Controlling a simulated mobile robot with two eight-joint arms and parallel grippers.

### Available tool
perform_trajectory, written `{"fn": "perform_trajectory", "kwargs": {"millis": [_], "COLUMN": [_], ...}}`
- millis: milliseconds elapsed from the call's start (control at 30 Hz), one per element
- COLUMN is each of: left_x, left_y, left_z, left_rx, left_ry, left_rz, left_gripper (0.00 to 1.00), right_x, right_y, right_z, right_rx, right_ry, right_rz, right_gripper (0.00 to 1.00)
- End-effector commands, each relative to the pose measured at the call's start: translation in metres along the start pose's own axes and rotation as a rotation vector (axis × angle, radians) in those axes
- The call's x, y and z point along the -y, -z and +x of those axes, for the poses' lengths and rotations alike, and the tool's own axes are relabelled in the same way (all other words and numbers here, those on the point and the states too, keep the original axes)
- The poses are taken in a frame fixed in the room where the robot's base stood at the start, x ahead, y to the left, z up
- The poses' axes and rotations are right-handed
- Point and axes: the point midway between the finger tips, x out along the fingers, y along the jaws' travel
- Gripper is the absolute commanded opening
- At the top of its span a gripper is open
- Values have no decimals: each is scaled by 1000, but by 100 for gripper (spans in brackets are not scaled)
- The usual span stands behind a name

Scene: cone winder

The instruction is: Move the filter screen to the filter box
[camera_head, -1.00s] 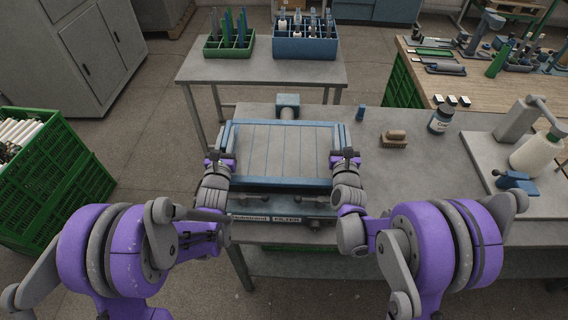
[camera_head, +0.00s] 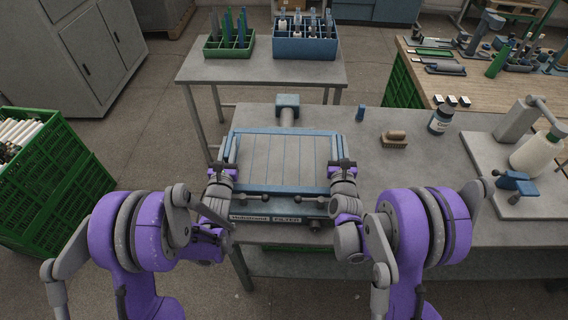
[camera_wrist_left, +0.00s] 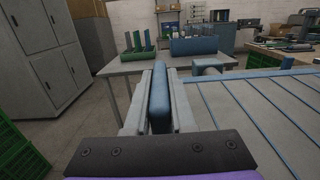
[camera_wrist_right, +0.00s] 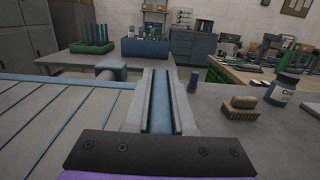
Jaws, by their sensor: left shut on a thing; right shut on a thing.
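The filter screen (camera_head: 285,158), a flat grey panel with thin ribs and blue edging, lies level over the filter box (camera_head: 318,208) on the grey table. The box's front carries a FILTER label. My left gripper (camera_head: 224,166) is shut on a blue side bar at the screen's left, which stands between its fingers in the left wrist view (camera_wrist_left: 160,98). My right gripper (camera_head: 342,164) is shut on the matching bar at the right, also seen in the right wrist view (camera_wrist_right: 160,100). The panel hides the box's inside. I cannot tell whether the screen rests on the box.
A pipe fitting (camera_head: 288,106) stands behind the box. A brush (camera_head: 395,139), a small blue piece (camera_head: 360,113) and a jar (camera_head: 440,119) are on the table to the right. A rear table holds a green rack (camera_head: 230,45) and a blue rack (camera_head: 304,47).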

Motion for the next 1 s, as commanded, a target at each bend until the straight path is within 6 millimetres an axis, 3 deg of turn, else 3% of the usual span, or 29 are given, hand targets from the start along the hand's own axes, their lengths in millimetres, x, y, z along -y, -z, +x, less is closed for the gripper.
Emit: {"fn": "perform_trajectory", "kwargs": {"millis": [33, 200, 700, 1000], "left_x": [0, 0, 0, 0], "left_y": [1, 0, 0, 0], "left_z": [0, 0, -2, -46], "left_rx": [1, 0, 0, 0], "left_ry": [1, 1, 0, 0], "left_rz": [0, 0, 0, 1], "left_gripper": [26, 52, 52, 52], "right_x": [0, 0, 0, 0], "right_y": [1, 1, 0, 0], "right_z": [0, 0, 0, 0], "right_rx": [0, 0, 0, 0], "right_ry": [-1, -1, 0, 0], "right_rz": [0, 0, 0, 0], "right_gripper": [26, 52, 52, 52]}}
